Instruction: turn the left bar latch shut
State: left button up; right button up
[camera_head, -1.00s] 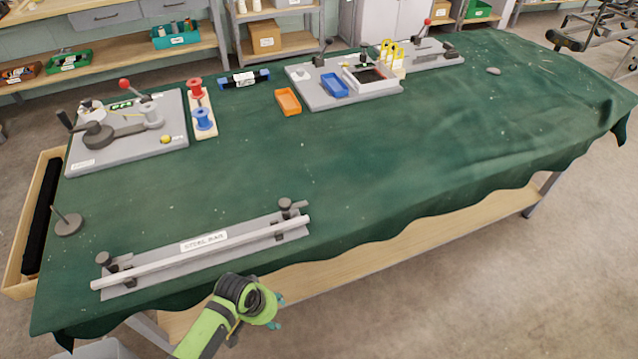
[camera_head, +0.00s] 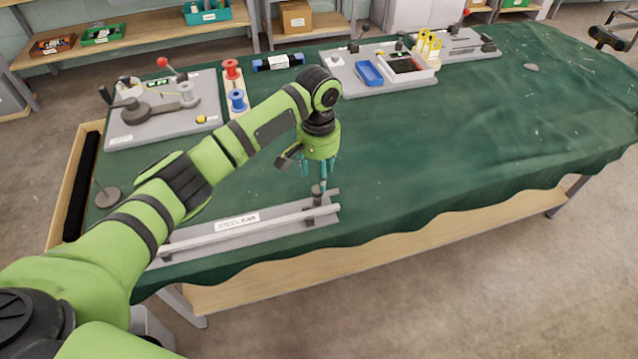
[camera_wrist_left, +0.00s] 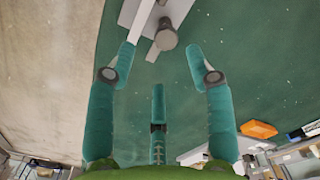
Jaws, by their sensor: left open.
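The steel bar (camera_head: 285,216) lies along a grey labelled base (camera_head: 200,240) at the table's front. A dark knobbed latch (camera_head: 311,213) stands at the bar's right end in the head view. My left gripper (camera_head: 320,172) points down just above the right-end latch. In the left wrist view, the open fingers (camera_wrist_left: 160,58) are spread, with the round latch knob (camera_wrist_left: 166,38) ahead of and between the tips. I see no clear contact. My right gripper is not in view.
A crank board (camera_head: 160,125), red and blue spools (camera_head: 236,100) and a blue tray (camera_head: 369,73) stand farther back on the green cloth. A thin rod on a round base (camera_head: 108,196) stands at left. The cloth right of the bar is clear.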

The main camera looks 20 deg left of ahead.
aim_at(317, 189)
pick_arm(q)
jog(key=shift+w+a+r, duration=0.25)
jog(key=shift+a+r, duration=0.05)
jog(key=shift+r, duration=0.05)
jog(key=shift+f+p, duration=0.6)
jog(key=shift+f, duration=2.85)
grip_shut()
